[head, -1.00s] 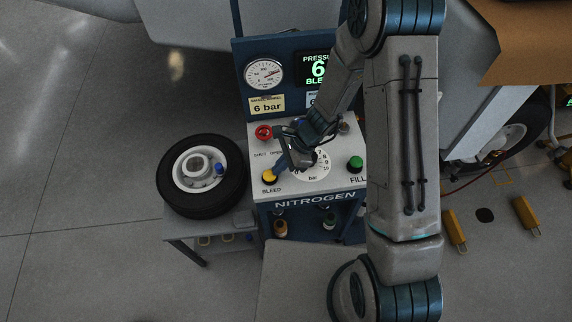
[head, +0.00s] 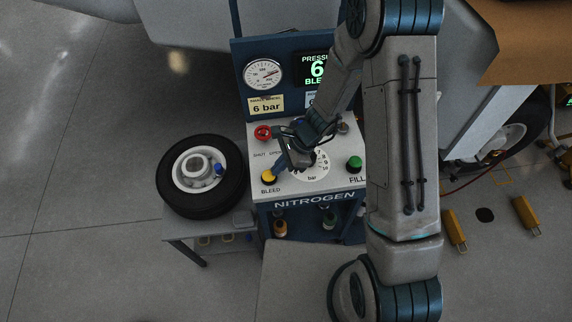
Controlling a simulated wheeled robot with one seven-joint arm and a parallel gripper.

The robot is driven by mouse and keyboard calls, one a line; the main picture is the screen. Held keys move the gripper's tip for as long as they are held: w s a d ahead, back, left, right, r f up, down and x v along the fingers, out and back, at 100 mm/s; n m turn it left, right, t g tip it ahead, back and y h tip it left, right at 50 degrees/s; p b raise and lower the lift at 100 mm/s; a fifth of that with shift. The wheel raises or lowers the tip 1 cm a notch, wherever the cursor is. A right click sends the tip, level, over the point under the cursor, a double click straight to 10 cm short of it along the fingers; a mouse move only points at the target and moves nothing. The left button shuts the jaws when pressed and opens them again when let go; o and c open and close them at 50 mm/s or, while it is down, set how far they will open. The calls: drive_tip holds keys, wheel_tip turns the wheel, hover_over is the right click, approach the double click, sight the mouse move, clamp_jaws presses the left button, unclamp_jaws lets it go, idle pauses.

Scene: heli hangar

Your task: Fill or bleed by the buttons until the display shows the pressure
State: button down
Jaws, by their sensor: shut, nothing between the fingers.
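The blue and grey nitrogen cart (head: 315,201) stands in front of me. Its display (head: 315,69) reads "PRESSURE", a green 6 and "BLE..."; my arm hides its right part. A label (head: 266,105) reads "6 bar". The round gauge (head: 263,74) is left of the display. The yellow BLEED button (head: 269,175) is at the front left of the panel, the green FILL button (head: 354,164) at the right. My wrist covers part of the bar dial (head: 311,172).
A red knob (head: 263,132) sits at the panel's back left. A wheel with a black tyre (head: 207,210) lies on a low stand left of the cart. Yellow chocks (head: 454,231) lie on the floor at right. The floor at left is clear.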

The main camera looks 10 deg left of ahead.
drive_tip(key=shift+s+f, duration=0.5)
drive_tip(key=shift+w+d+r+p, duration=0.1)
drive_tip(key=shift+w+r+p, duration=0.1)
drive_tip(key=shift+r+p, duration=0.3)
drive_tip(key=shift+w+r+p, duration=0.25)
drive_tip(key=shift+r+p, duration=0.2)
drive_tip(key=shift+r, duration=0.15)
drive_tip(key=shift+w+r+p, duration=0.2)
drive_tip(key=shift+r+p, duration=0.25)
drive_tip(key=shift+r, duration=0.1)
drive_tip(key=v, duration=1.2)
drive_tip(key=shift+d+f, duration=0.3)
